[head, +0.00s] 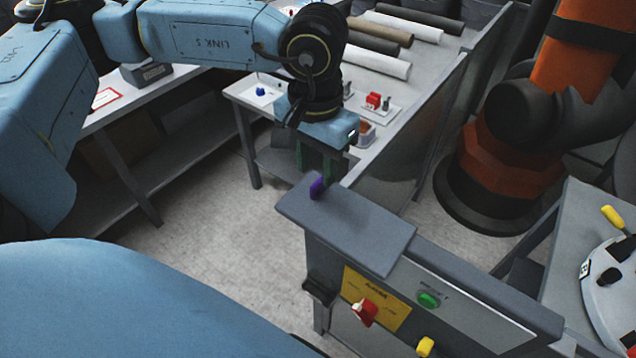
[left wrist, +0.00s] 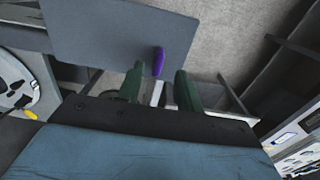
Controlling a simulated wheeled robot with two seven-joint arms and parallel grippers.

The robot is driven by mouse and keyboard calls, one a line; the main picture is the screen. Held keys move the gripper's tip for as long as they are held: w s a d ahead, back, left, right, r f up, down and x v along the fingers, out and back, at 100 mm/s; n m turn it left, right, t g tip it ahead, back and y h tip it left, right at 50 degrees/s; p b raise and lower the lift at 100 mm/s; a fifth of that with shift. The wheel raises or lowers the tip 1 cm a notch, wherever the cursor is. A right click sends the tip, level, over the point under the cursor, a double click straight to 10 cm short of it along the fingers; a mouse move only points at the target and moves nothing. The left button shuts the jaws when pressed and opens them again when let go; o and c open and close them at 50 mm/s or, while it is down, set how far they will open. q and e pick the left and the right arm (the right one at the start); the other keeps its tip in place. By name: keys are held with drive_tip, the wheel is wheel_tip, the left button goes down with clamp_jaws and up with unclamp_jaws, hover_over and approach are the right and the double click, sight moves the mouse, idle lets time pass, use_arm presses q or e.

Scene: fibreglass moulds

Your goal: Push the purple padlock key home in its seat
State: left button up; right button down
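The purple padlock key (head: 317,187) is at the far left edge of a grey flat top on a control post. It also shows in the left wrist view (left wrist: 158,61), at the edge of that grey surface. My left gripper (head: 317,170) points down just above the key. In the left wrist view its two green fingers (left wrist: 158,88) stand apart, with the key showing beyond the gap and not clearly touching either finger. The key's seat is not visible, and I cannot tell how deep the key sits. My right gripper is not in view.
The grey post top (head: 350,225) sits above a panel with a red switch (head: 364,312) on a yellow plate and a green button (head: 429,300). A clear partition (head: 415,140) and a table with rolls stand behind. An orange robot (head: 520,140) stands at right.

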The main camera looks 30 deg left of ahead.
sight(318, 181)
use_arm(q)
wheel_tip(318, 181, down, 4)
drive_tip(key=shift+w+d+f+p, duration=0.1)
drive_tip(key=shift+p, duration=0.35)
clamp_jaws()
